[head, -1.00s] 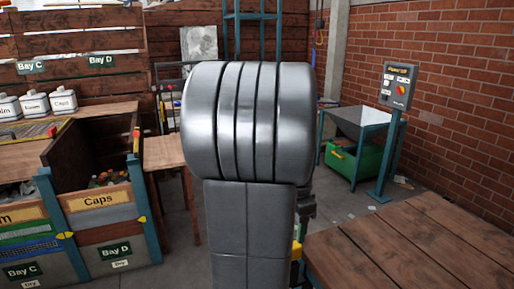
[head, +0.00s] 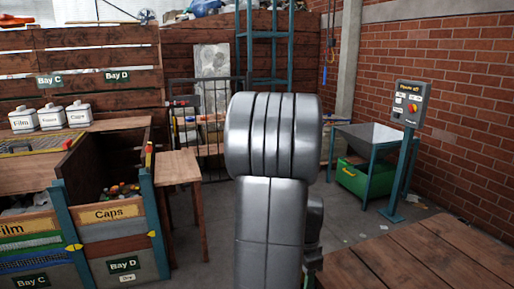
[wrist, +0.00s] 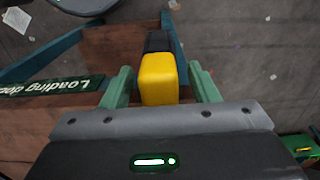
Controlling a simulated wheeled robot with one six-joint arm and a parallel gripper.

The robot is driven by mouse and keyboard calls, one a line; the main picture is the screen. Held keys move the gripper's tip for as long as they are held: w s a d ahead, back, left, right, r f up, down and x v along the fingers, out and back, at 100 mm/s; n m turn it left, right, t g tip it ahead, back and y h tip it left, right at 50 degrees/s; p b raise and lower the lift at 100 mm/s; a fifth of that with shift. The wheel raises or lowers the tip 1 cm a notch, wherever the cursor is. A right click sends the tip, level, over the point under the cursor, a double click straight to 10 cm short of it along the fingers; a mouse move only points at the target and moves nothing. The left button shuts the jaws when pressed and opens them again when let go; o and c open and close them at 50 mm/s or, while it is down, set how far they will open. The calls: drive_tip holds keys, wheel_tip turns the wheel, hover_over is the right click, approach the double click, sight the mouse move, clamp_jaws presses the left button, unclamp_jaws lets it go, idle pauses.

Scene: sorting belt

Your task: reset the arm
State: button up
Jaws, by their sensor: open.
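My gripper (wrist: 163,84) shows in the wrist view with its two green fingers apart. A yellow block with a black end (wrist: 158,78) shows between the fingers. I cannot tell whether it touches them or lies beyond them. In the head view my grey arm stands folded up in the middle and hides what is behind it. The gripper itself cannot be made out there.
A wooden table (head: 420,262) is at the lower right. The Caps bin (head: 112,213) and a small wooden stand (head: 178,168) are at left. A control post (head: 403,150) and a blue-legged hopper table (head: 372,140) stand at right. A Loading dock sign (wrist: 50,87) shows in the wrist view.

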drive_tip(key=shift+f+b, duration=0.35)
drive_tip(key=shift+f, duration=0.05)
wheel_tip(320, 180, up, 13)
drive_tip(key=shift+r, duration=0.15)
drive_tip(key=shift+s+f, duration=0.1)
drive_tip(key=shift+f, duration=0.15)
wheel_tip(320, 180, down, 12)
drive_tip(key=shift+f, duration=0.1)
drive_tip(key=shift+p, duration=0.4)
wheel_tip(320, 180, up, 9)
drive_tip(key=p, duration=0.6)
drive_tip(key=shift+f, duration=0.1)
